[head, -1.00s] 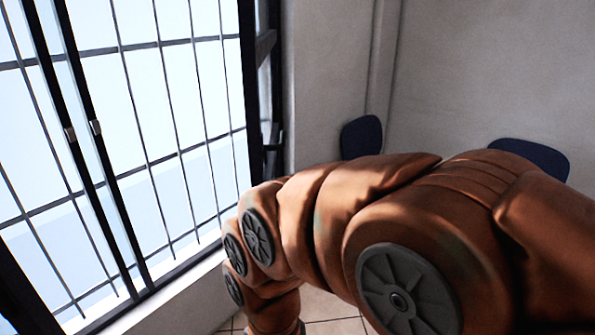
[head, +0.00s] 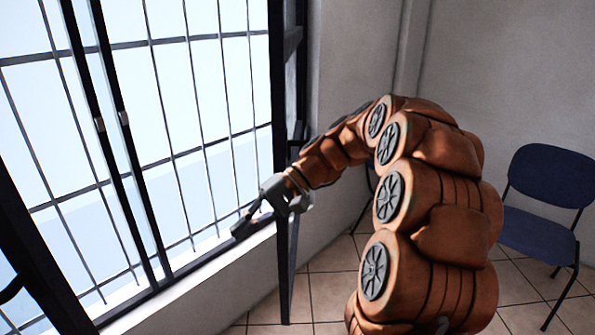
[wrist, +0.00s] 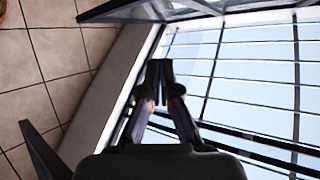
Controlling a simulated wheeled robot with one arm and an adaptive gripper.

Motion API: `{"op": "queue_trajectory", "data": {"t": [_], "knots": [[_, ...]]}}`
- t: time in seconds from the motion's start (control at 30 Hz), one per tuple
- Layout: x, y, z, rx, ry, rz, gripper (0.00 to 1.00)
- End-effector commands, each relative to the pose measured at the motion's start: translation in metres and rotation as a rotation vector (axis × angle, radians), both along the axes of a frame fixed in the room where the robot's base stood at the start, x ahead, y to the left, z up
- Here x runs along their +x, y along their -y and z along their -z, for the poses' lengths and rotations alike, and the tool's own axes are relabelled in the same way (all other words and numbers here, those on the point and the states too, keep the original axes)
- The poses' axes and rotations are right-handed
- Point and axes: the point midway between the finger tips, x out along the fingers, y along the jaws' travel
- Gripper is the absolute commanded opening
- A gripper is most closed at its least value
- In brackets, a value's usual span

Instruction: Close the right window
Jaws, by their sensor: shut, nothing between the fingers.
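The right window (head: 287,290) is a dark-framed panel at the right end of the window opening. It stands swung into the room and shows nearly edge-on in the head view. My gripper (head: 243,228) is in front of the barred opening, just left of this panel, above the sill. Its fingers are shut and empty, pointing down-left in the head view. In the wrist view the fingertips (wrist: 160,68) meet over the sill edge. A dark panel (wrist: 140,9), seemingly the right window, crosses the top of that view, apart from the fingers. My arm hides part of the panel.
Another dark-framed panel (head: 38,265) stands open at the lower left. Metal bars (head: 150,100) cover the opening behind dark centre posts. A pale sill (head: 200,290) runs below. A blue chair (head: 545,180) stands right; another is partly hidden behind my arm. Tiled floor shows between.

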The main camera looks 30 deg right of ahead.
Motion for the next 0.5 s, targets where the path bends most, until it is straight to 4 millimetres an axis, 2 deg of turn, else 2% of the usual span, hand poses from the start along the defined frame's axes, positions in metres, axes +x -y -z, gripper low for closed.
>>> {"op": "queue_trajectory", "data": {"t": [0.03, 0.1, 0.23, 0.33, 0.5], "knots": [[0.013, 0.021, -0.001, 0.042, 0.021, 0.04, 0.0], [0.027, 0.048, -0.006, 0.097, 0.057, 0.087, 0.0], [0.047, 0.105, -0.014, 0.192, 0.136, 0.179, 0.0], [0.055, 0.153, -0.016, 0.254, 0.203, 0.249, 0.0], [0.054, 0.235, -0.015, 0.326, 0.322, 0.368, 0.0]]}}
